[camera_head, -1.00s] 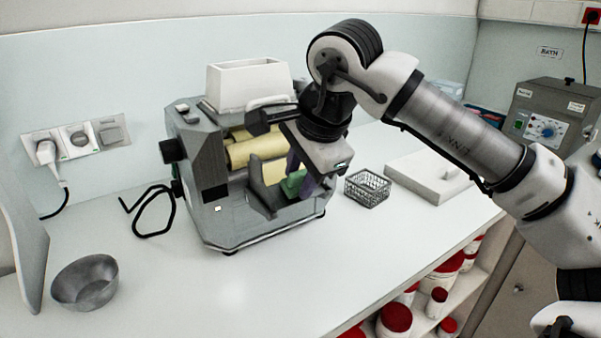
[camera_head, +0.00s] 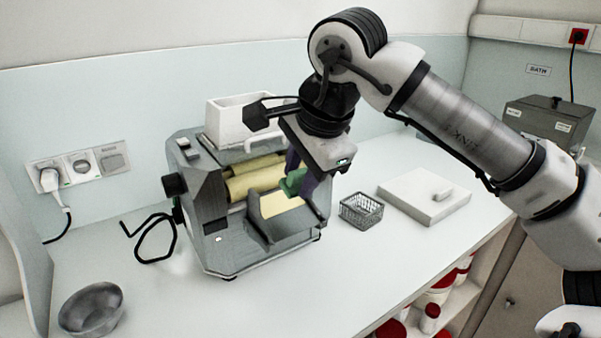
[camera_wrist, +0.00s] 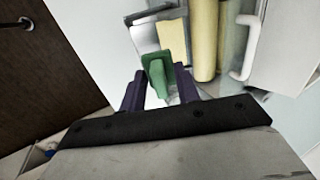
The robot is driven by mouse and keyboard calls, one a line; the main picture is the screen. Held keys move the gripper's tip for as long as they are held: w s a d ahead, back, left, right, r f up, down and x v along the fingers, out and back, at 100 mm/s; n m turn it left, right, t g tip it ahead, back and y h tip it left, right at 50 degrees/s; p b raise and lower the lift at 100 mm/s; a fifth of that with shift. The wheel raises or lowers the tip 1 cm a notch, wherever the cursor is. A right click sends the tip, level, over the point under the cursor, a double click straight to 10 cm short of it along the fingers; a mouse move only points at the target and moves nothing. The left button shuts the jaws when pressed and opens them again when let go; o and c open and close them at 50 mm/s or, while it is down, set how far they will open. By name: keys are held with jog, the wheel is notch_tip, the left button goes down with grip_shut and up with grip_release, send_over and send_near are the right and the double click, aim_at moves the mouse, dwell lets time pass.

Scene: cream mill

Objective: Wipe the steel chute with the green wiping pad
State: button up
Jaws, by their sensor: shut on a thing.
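The steel chute (camera_head: 258,228) is a grey tray with side walls on the front of the mill, below its pale yellow rollers. A cream-yellow patch (camera_head: 281,203) lies on its floor. My gripper (camera_head: 303,178) is over the chute's right part, pointing down, its purple fingers shut on the green wiping pad (camera_head: 291,182). In the wrist view the pad (camera_wrist: 158,77) sits between the fingertips, with the chute (camera_wrist: 144,37) and yellow patch (camera_wrist: 173,40) beyond it. The pad appears above the chute; I cannot tell whether it touches.
The mill (camera_head: 208,205) carries a white hopper (camera_head: 240,118) on top. A wire basket (camera_head: 361,211) and a white slab (camera_head: 425,195) stand to the right. A grey bowl (camera_head: 91,308) is at front left. A black cable lies left of the mill. The counter's front middle is clear.

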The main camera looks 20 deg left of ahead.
jog(key=shift+r, duration=0.1)
jog(key=a+r+p, duration=0.1)
jog(key=r+p, duration=0.1)
jog(key=p, duration=0.2)
jog(key=shift+s+a, duration=0.1)
jog(key=shift+s+a+r+p, duration=0.1)
jog(key=shift+a+r+p, duration=0.3)
jog(key=shift+p, duration=0.75)
jog(key=shift+a+f+p, duration=0.1)
jog(key=shift+a+p, duration=0.25)
jog(key=shift+p, duration=0.05)
jog(key=shift+b+x, duration=0.5)
jog(key=shift+x, duration=0.5)
jog(key=b+x, duration=0.1)
jog(key=x, duration=0.2)
jog(key=b+x, duration=0.2)
jog(key=x, duration=0.1)
jog(key=shift+d+f, duration=0.15)
jog(key=shift+f, duration=0.25)
jog(key=shift+s+d+f+b, duration=0.3)
jog(key=shift+s+d+b, duration=0.15)
jog(key=shift+d+b, duration=0.1)
jog(key=shift+s+d+f+b, duration=0.25)
jog(key=shift+s+d+b, duration=0.2)
jog(key=shift+d, duration=0.1)
jog(key=shift+s+d+f, duration=0.15)
jog(key=shift+s+d, duration=0.3)
jog(key=shift+d, duration=0.05)
